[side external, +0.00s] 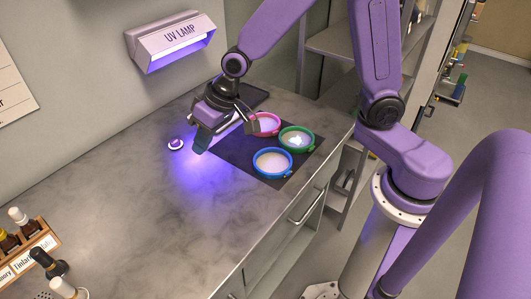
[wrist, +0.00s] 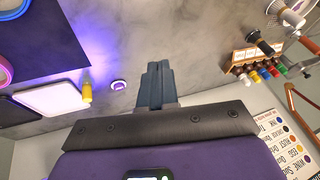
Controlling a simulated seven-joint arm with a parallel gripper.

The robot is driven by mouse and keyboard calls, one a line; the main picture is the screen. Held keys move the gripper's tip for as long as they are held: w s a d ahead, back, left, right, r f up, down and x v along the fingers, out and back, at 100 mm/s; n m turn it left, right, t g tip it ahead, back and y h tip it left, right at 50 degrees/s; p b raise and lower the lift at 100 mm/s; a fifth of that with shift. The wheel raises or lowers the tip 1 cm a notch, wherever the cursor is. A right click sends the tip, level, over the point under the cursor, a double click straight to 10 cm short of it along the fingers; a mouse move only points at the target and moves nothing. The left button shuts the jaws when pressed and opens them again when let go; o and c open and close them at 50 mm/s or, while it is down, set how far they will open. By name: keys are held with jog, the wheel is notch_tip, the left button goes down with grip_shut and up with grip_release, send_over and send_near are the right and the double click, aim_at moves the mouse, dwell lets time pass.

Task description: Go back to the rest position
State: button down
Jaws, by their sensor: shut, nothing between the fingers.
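My gripper (side external: 199,147) is above the grey marble worktop, left of the dark mat and below the UV lamp in the side view. Its teal fingers (wrist: 153,86) are pressed together in the wrist view, with nothing between them. They point down toward the worktop. A small round white-and-purple button (side external: 176,144) is on the worktop just left of the fingers; it also shows in the wrist view (wrist: 119,85), apart from them. Purple light falls on the worktop near the fingers.
Pink (side external: 266,124), green (side external: 297,138) and blue (side external: 272,163) rimmed dishes sit on the dark mat (side external: 233,156). The UV lamp (side external: 172,42) is on the wall. A bottle rack (side external: 28,249) is at the lower left. The worktop's front middle is clear.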

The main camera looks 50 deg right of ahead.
jog(key=s+d+r+n+g+h, duration=0.1)
jog(key=s+d+n, duration=0.4)
jog(key=s, duration=0.7)
jog(key=s+d+r+n+g+h, duration=0.2)
jog(key=s+d+n, duration=0.3)
jog(key=s, duration=0.8)
jog(key=d+r, duration=0.1)
jog(key=d, duration=0.2)
jog(key=shift+d, duration=0.25)
